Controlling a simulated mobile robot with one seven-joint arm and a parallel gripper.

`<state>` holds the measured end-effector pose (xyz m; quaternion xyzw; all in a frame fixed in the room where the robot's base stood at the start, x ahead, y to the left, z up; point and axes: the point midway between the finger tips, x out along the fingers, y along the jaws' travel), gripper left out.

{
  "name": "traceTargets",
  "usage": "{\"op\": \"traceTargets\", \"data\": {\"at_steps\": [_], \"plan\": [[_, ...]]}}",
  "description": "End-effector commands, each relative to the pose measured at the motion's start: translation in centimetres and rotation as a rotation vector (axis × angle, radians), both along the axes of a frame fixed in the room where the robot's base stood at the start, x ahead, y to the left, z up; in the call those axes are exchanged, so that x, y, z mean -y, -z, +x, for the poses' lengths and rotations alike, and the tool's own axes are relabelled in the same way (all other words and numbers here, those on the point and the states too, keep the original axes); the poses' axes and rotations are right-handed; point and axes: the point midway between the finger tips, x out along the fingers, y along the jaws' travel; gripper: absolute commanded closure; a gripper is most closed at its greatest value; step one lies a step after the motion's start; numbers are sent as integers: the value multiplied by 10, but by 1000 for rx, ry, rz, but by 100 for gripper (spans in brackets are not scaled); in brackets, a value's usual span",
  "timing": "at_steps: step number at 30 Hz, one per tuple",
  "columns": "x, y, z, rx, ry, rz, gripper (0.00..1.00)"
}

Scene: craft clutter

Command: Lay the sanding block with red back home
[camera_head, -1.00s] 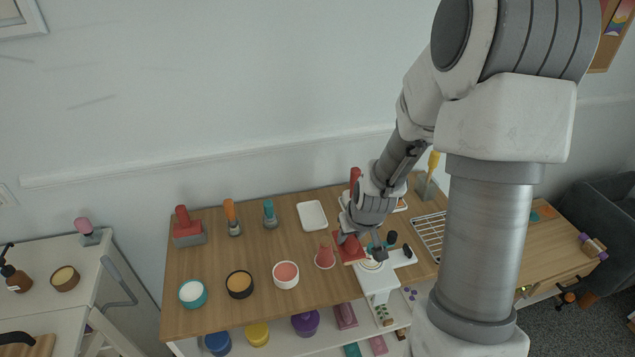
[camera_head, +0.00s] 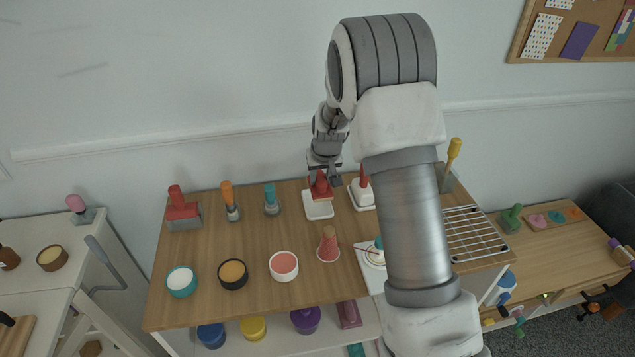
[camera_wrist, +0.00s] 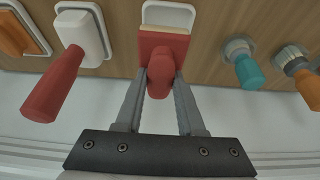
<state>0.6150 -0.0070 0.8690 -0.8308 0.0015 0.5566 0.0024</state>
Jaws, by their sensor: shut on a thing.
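The sanding block with red back (camera_head: 320,184) is held by its red knob in my gripper (camera_wrist: 161,82), which is shut on it. It is over the back part of a small white tray (camera_head: 318,211). In the wrist view the red back (camera_wrist: 152,46) and a thin tan edge cover part of the tray (camera_wrist: 168,13), whose rim shows beyond. I cannot tell whether the block touches the tray. The tray's front part is bare in the head view.
A red-handled tool in a white tray (camera_head: 362,201) stands close on the right. A teal-handled tool (camera_head: 271,201), an orange-handled tool (camera_head: 230,204) and a red-topped grey block (camera_head: 181,215) stand left.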

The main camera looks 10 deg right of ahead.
Motion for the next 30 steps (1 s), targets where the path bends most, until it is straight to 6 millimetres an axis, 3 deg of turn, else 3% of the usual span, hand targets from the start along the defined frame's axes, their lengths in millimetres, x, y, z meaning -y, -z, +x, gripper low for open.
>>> {"op": "traceTargets", "data": {"at_steps": [5,17,30], "plan": [[-7,1,9,3,-5,-3,100],[-7,1,9,4,-6,-2,100],[-7,38,9,1,-6,-2,100]]}}
